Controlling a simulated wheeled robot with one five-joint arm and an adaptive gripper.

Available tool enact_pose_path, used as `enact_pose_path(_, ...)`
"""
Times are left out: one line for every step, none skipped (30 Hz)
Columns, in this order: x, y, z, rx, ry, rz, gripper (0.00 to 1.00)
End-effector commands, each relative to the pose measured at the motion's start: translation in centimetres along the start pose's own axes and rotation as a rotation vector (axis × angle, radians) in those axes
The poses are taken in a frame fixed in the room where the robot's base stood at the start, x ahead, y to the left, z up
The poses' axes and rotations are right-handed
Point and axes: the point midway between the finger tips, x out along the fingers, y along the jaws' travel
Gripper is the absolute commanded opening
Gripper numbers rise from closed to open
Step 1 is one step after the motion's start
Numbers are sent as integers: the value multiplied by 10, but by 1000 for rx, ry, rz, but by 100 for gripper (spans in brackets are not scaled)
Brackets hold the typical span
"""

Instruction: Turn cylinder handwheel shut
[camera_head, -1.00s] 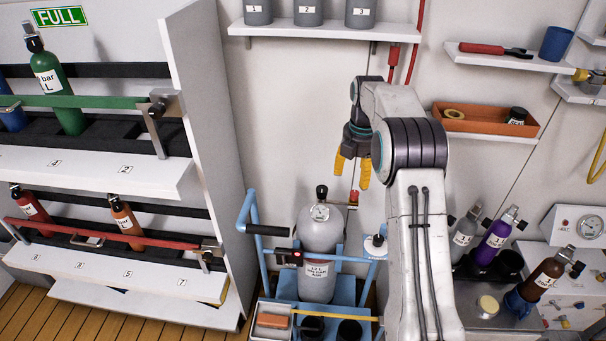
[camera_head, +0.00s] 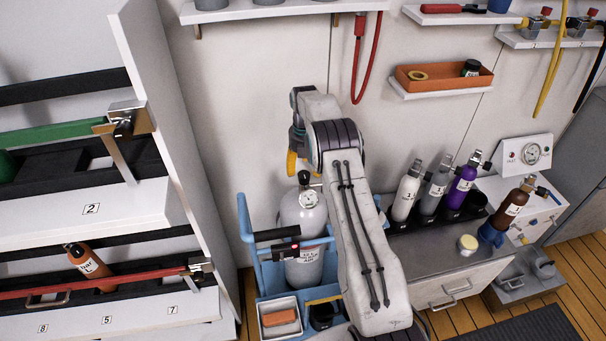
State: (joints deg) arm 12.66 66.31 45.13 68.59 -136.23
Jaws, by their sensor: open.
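A large grey cylinder (camera_head: 303,218) stands upright in a blue trolley. A black handwheel (camera_head: 304,178) tops its valve, with a round gauge beside it. My gripper (camera_head: 302,166) is just above and behind this handwheel in the picture, its yellow fingers pointing down. It is open and seems empty; my arm hides part of it. I cannot tell whether the fingers touch the handwheel. A brown cylinder (camera_head: 511,206) leans in a blue holder at the right. White, grey and purple cylinders (camera_head: 460,187) stand in a black rack on the bench.
A white rack (camera_head: 120,205) with green and red bars fills the left; an orange cylinder (camera_head: 90,264) lies in it. An orange tray (camera_head: 445,77) sits on a wall shelf. A gauge panel (camera_head: 525,152) is at the right. Wooden floor shows at the lower right.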

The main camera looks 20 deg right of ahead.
Motion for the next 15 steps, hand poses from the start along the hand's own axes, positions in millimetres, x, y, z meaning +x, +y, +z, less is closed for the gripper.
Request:
enact_pose_path(7,0,-1,0,2,-2,62)
enact_pose_path(10,0,-1,0,2,-2,62)
enact_pose_path(14,0,-1,0,2,-2,62)
enact_pose_path(17,0,-1,0,1,-1,62)
enact_pose_path(20,0,0,0,1,-1,62)
enact_pose_path(23,0,-1,0,2,-1,62)
enact_pose_path(25,0,-1,0,2,-2,62)
enact_pose_path(27,0,-1,0,1,-1,62)
enact_pose_path(29,0,0,0,1,-1,62)
enact_pose_path(30,0,0,0,0,0,62)
enact_pose_path(31,0,0,0,0,0,62)
enact_pose_path(32,0,0,0,0,0,62)
enact_pose_path(33,0,0,0,0,0,62)
enact_pose_path(33,0,0,0,0,0,62)
enact_pose_path(34,0,0,0,0,0,62)
